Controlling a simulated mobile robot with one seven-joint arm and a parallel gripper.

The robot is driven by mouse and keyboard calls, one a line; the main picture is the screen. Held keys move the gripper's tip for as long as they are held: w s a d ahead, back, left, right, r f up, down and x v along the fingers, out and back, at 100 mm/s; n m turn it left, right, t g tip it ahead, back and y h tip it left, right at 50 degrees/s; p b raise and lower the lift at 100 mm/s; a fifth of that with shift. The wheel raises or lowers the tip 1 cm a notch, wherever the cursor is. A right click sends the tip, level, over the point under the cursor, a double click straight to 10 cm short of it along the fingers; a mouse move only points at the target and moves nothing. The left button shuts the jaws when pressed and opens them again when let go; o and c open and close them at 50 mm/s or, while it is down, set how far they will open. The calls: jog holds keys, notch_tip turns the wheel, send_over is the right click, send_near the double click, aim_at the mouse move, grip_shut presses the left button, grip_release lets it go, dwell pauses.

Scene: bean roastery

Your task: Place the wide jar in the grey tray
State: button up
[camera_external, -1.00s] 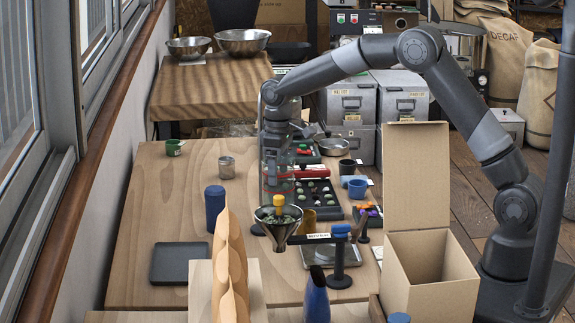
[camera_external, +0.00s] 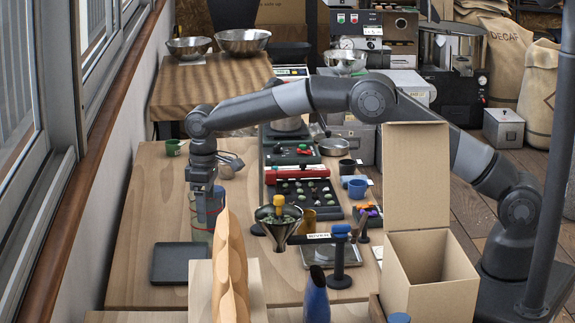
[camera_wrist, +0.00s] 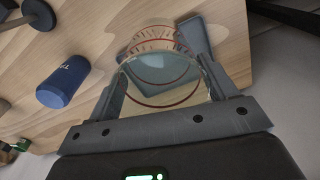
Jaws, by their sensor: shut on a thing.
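My gripper (camera_external: 205,218) is shut on the wide jar, a clear glass jar with red rings. In the wrist view, the jar (camera_wrist: 160,98) fills the space between the gripper's fingers (camera_wrist: 165,85). The grey tray (camera_external: 167,278) lies flat and empty at the table's left front. The gripper is above and just right of the tray's far edge. The tray (camera_wrist: 194,35) also shows beyond the jar in the wrist view, partly through its glass.
A dark blue canister (camera_wrist: 63,80) stands close beside the gripper. A funnel on a stand (camera_external: 279,222) and a scalloped wooden rack (camera_external: 230,265) stand to the right. A small metal cup with a handle (camera_external: 229,165) is behind. Bare wood surrounds the tray's far side.

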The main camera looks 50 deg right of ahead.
aim_at(200, 230)
jog(key=shift+w+a+f, duration=0.1)
jog(key=shift+a+f, duration=0.25)
jog(key=shift+a, duration=0.25)
jog(key=shift+a+f, duration=0.35)
jog(key=shift+a, duration=0.2)
jog(key=shift+f, duration=1.95)
jog(key=shift+f, duration=0.15)
jog(key=shift+f, duration=0.35)
jog(key=shift+f, duration=0.1)
jog(key=o, duration=1.3)
jog(key=shift+o, duration=0.2)
